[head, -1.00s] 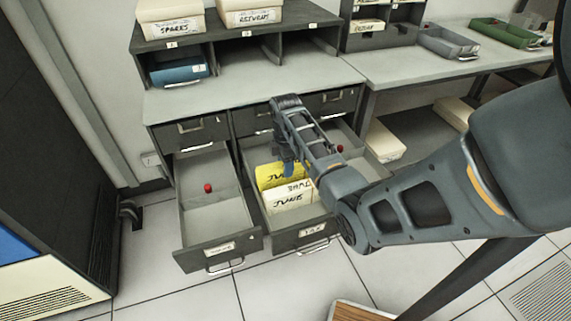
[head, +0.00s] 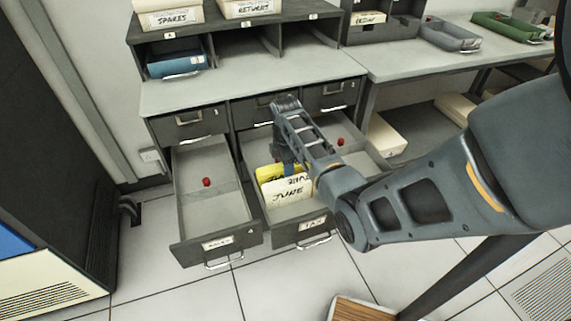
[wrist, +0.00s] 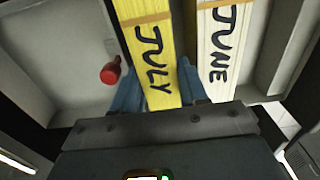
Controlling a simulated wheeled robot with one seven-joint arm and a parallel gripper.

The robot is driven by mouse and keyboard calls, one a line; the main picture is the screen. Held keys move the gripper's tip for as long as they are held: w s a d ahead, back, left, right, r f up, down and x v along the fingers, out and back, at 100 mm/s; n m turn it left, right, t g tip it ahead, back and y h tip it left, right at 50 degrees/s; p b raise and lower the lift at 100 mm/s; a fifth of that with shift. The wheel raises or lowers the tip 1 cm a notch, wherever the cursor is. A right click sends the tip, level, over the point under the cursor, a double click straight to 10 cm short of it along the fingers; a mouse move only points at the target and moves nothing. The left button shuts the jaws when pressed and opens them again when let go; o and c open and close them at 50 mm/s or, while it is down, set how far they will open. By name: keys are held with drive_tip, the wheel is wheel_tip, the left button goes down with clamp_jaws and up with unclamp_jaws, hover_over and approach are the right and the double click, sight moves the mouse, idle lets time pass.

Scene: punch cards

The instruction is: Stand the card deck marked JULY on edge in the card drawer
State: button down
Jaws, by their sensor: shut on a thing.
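The yellow deck marked JULY (wrist: 153,65) is between the two blue fingers of my gripper (wrist: 157,92) in the wrist view, which are shut on it. In the head view the yellow deck (head: 266,174) is in the open middle drawer (head: 285,235), labelled TAX, behind the cream JUNE deck (head: 290,194). My gripper (head: 284,158) reaches down there, its fingertips hidden. The JULY deck is upright and beside the JUNE deck (wrist: 218,60), with a narrow gap in the wrist view. Whether its lower edge rests on the drawer floor is hidden.
An open drawer (head: 212,237) on the left holds only a red knob (head: 207,182). Another open drawer on the right shows a red knob (head: 340,142). A red knob (wrist: 110,73) is left of my fingers in the wrist view. Shelves with boxes stand above.

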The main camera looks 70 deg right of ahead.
drive_tip(key=shift+f, duration=0.35)
drive_tip(key=c, duration=0.5)
unclamp_jaws()
drive_tip(key=shift+r, duration=3.9)
